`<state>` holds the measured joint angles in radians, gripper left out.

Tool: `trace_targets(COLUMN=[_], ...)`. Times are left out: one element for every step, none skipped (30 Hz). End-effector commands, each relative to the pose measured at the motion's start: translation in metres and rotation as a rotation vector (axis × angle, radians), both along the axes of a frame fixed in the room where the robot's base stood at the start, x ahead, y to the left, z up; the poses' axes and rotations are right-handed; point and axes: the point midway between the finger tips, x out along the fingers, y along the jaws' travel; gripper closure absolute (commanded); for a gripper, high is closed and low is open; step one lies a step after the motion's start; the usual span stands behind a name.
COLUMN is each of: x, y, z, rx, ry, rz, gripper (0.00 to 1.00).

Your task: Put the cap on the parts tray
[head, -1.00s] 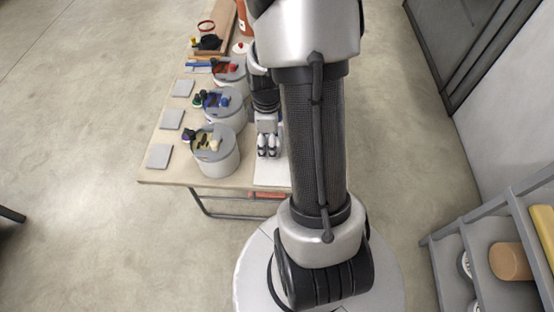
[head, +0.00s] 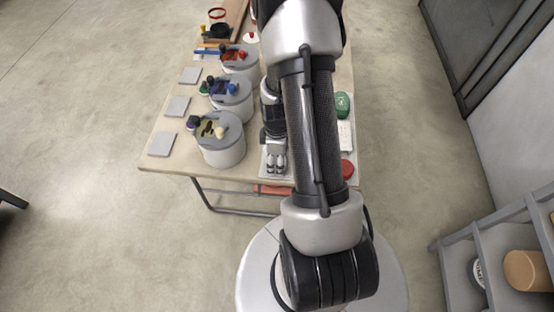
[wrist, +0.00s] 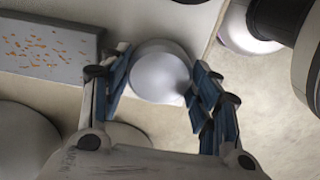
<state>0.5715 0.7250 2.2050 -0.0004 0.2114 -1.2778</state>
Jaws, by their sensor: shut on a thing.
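My gripper (head: 276,167) is over the front part of the work table in the head view. In the wrist view its blue-padded fingers (wrist: 160,90) are closed on both sides of a round, pale grey-white piece, which looks like the cap (wrist: 160,72). The cap cannot be made out in the head view. A flat pale surface, apparently the parts tray (head: 290,173), lies under and beside my gripper near the table's front edge. My arm hides much of it. I cannot tell whether the cap touches anything below.
Several grey-lidded white tubs (head: 221,145) with small coloured pieces on top stand left of my gripper. Flat grey squares (head: 161,145) lie along the left edge. A green object (head: 342,105) and a red round piece (head: 347,169) are right of my arm.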

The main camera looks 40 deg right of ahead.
Motion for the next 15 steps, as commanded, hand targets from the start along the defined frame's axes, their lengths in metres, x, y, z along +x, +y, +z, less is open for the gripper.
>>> trace_targets(x=[0.0005,0.0004,0.0003,0.0003,0.0003,0.0003,0.0003,0.0002,0.0002,0.0002,0.0001,0.0001,0.0001,0.0001,0.0001], y=[-0.0003,-0.0003,-0.0002,-0.0002,-0.0002,-0.0002,-0.0002,-0.0001,-0.0001,-0.0001,-0.0001,-0.0002,-0.0002,-0.0001,-0.0001], z=[0.0015,0.0017,0.0018,0.0016,0.0011,-0.0002,-0.0015,-0.0026,-0.0019,-0.0016,-0.0015,-0.0014,-0.0013,-0.0013,-0.0013], rx=[-0.002,-0.001,-0.001,-0.001,-0.001,-0.001,-0.001,-0.001,-0.001,0.000,0.000,0.000,0.000,0.000,0.000], ry=[-0.001,-0.001,-0.001,-0.001,-0.001,-0.001,-0.001,-0.001,-0.001,0.000,0.000,0.000,0.000,0.000,0.000], rz=[0.000,0.000,0.000,0.000,0.000,0.000,0.000,0.000,0.000,0.000,0.000,0.000,0.000,0.000,0.000], gripper=[0.70,0.70,0.70,0.70,0.70,0.70,0.70,0.70,0.42,0.40,0.38,0.35,0.33,0.31,0.28])
